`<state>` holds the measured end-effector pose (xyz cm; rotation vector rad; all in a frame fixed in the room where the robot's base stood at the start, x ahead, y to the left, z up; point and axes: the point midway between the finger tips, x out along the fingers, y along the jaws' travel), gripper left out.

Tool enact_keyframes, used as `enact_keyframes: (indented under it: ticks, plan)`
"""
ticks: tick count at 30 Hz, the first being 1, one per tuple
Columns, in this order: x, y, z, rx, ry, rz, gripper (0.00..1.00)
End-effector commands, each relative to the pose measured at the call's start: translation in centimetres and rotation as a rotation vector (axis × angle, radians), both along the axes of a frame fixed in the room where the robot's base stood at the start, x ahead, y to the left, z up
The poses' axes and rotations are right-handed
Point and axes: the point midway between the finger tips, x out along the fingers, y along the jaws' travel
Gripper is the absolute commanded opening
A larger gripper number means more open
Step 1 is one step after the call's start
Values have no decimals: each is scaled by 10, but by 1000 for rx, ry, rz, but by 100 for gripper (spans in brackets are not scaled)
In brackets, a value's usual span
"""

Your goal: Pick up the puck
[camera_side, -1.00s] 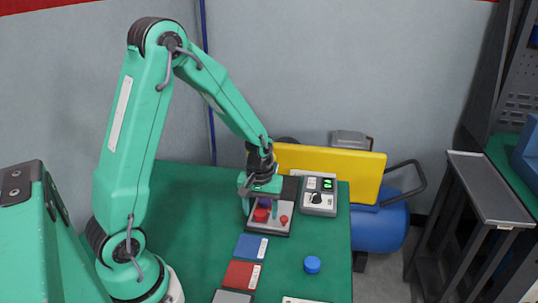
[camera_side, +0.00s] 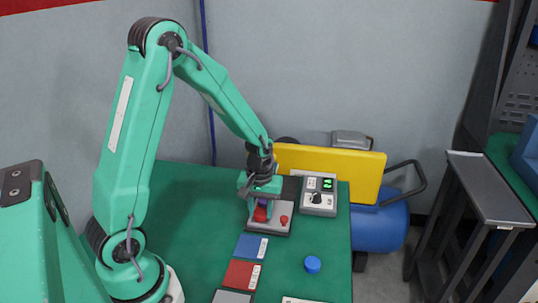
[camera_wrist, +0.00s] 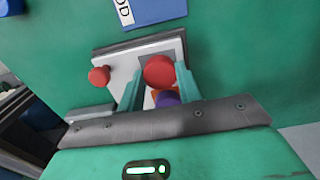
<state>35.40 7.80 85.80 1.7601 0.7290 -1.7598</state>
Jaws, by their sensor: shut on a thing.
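A round red puck (camera_side: 260,215) sits on the light grey test fixture (camera_side: 272,230) on the green table. It also shows in the wrist view (camera_wrist: 159,71), between the two teal fingers. My gripper (camera_side: 260,212) points down over the fixture and is shut on the red puck, with a finger on each side of it. The puck's lower part is hidden. A purple part (camera_wrist: 166,98) shows just behind the puck, nearer the wrist, partly covered by my gripper.
A smaller red knob (camera_side: 283,219) stands on the fixture beside the puck. A control box (camera_side: 319,198) with green lights sits behind right. Blue (camera_side: 251,247) and red (camera_side: 242,274) mats lie in front. A blue round piece (camera_side: 312,264) lies at right. The table's left is clear.

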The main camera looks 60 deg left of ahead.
Motion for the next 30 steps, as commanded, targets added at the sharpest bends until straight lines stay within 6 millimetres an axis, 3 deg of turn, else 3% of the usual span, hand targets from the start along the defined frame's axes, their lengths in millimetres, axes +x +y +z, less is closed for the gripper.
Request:
enact_keyframes:
  ticks: [8,17,30]
  plan:
    - [0,0,7,0,-1,0,13]
    - [1,0,40,1,-5,0,13]
    - [-23,-71,85,0,-4,-6,13]
